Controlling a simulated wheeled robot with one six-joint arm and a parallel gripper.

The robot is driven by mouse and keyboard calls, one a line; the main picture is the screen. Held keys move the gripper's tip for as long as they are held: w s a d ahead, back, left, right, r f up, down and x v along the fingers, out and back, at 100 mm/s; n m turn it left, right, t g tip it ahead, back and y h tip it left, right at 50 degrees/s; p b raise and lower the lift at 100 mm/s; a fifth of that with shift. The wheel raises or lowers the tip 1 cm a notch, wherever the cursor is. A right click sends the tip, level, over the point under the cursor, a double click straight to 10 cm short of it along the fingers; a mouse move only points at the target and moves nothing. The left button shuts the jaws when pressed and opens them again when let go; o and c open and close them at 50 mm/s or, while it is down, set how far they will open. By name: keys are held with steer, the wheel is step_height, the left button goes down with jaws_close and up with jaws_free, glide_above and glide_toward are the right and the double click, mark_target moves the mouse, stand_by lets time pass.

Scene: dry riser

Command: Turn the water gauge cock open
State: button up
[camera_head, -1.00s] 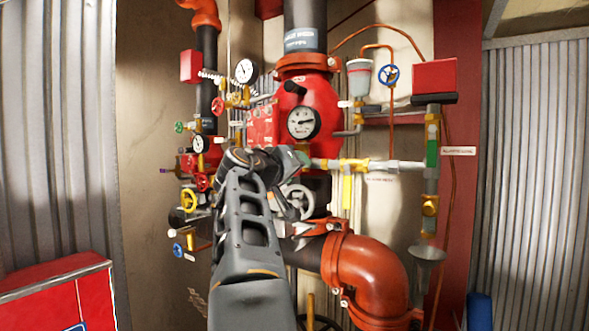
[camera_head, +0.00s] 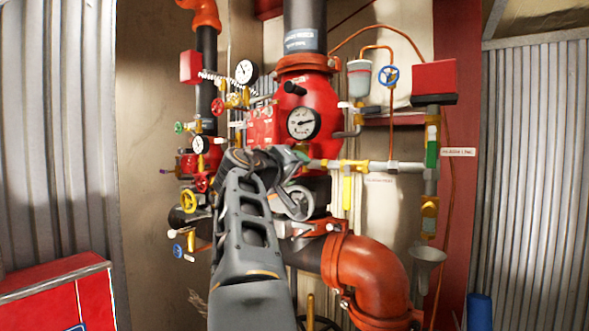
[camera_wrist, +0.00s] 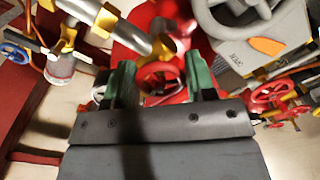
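My gripper (camera_wrist: 161,76) has two green-tipped fingers, spread apart in the wrist view. A red ring-shaped handwheel (camera_wrist: 160,90) shows between and beyond them; I cannot tell its distance, and no contact shows. In the head view my gripper (camera_head: 302,157) is in front of the red riser valve, just below its large dial gauge (camera_head: 302,123). Two smaller gauges, an upper one (camera_head: 246,70) and a lower one (camera_head: 200,144), stand left among brass fittings. No readable label marks the water gauge cock, so I cannot tell which fitting it is. My arm hides part of the piping.
A brass and steel pipe (camera_head: 380,165) runs right from beside my gripper. An orange elbow (camera_head: 365,270) stands lower right.

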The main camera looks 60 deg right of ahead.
steer(key=o, duration=0.4)
steer(key=shift+a, duration=0.1)
steer(key=a+b, duration=0.4)
steer(key=a, duration=0.9)
steer(key=shift+a, duration=0.3)
